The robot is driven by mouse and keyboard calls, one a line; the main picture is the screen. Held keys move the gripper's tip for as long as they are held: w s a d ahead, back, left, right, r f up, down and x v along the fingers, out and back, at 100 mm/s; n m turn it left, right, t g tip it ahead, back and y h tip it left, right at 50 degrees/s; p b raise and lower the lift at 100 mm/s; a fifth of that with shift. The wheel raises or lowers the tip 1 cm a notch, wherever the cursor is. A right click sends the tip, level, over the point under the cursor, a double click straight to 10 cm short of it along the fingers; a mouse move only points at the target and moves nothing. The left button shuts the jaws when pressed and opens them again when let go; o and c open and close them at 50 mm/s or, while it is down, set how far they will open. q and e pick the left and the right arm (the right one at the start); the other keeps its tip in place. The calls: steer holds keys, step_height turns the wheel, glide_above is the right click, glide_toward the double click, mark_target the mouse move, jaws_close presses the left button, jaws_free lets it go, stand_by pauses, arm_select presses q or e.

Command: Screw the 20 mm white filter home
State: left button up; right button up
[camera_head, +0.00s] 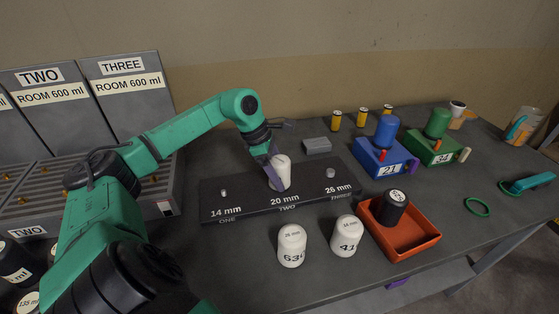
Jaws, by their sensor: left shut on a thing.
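The white filter (284,166) stands upright at the middle place of a dark block (239,200), above the label "20 mm, TWO". My left gripper (276,176) reaches down from above and is shut on this filter. Its purple fingers cover the filter's left side. Whether the filter sits fully down on the block cannot be told. The block's "14 mm" place on the left and "26 mm" place on the right each show a small bare metal stub. My right gripper is not in view.
Two white filters (292,245) (346,236) stand in front of the block. An orange tray (419,244) holds a black filter (393,207). Blue (384,159) and green (433,141) units stand at right. A grey box (317,147) lies behind the block. Grey cabinets (125,90) fill the left.

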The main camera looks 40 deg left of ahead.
arm_select(q)
steer(key=shift+r+m, duration=0.3)
steer(key=shift+m, duration=0.4)
steer(key=shift+f+g, duration=0.3)
steer(key=shift+r+m+g+h+p, duration=0.3)
steer(key=shift+r+m+h+p, duration=0.1)
steer(key=shift+m+p, duration=0.6)
steer(key=shift+w+m+g, duration=0.1)
steer(key=shift+m+g, duration=0.3)
steer(key=shift+m, duration=0.7)
steer(key=shift+f+m+g, duration=0.4)
steer(key=shift+m+g, duration=0.1)
steer(key=shift+m, duration=0.7)
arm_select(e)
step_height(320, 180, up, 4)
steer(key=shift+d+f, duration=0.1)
